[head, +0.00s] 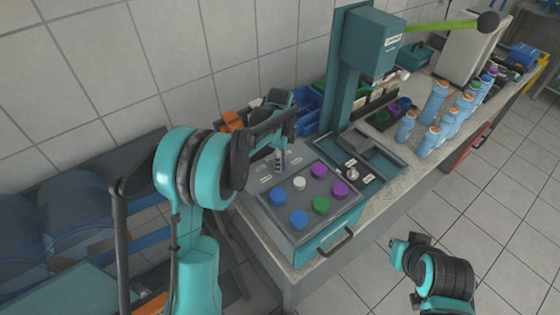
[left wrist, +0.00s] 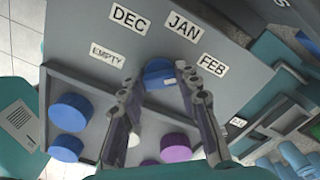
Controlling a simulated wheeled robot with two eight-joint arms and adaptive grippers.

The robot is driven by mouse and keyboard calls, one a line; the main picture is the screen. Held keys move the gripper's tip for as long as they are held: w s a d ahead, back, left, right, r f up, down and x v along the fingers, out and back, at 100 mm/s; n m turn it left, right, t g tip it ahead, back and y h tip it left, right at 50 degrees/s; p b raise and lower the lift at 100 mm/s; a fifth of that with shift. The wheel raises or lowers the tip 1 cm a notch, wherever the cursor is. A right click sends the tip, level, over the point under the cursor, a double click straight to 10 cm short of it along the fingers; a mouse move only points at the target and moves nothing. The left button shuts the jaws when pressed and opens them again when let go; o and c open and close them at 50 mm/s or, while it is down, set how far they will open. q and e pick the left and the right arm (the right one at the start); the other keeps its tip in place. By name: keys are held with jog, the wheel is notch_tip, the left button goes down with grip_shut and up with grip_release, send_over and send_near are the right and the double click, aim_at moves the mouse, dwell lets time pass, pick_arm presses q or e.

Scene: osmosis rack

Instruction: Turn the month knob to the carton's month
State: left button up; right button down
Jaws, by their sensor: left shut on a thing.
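In the left wrist view a blue month knob (left wrist: 158,72) stands on a grey panel between my left gripper's (left wrist: 161,72) fingertips. The gripper is shut on it. Around the knob are white labels DEC (left wrist: 129,18), JAN (left wrist: 184,27), FEB (left wrist: 213,65) and EMPTY (left wrist: 107,55). Where the knob points is not clear. In the head view my left gripper (head: 281,157) reaches down at the panel's back, and its arm partly hides this area. My right gripper (head: 402,251) is at the lower right, away from the bench; its jaws are unclear. I cannot identify a carton.
In front of the knob a tray (head: 264,212) holds purple, white, green and blue caps. A teal press (head: 345,90) with a green lever (head: 440,37) stands beyond it. Several blue bottles (head: 437,100) stand farther right.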

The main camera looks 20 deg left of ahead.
dwell(0.3)
pick_arm(q)
jog(key=o, duration=1.2)
jog(key=shift+c, duration=0.2)
jog(key=shift+r, duration=0.1)
notch_tip(320, 180, up, 12)
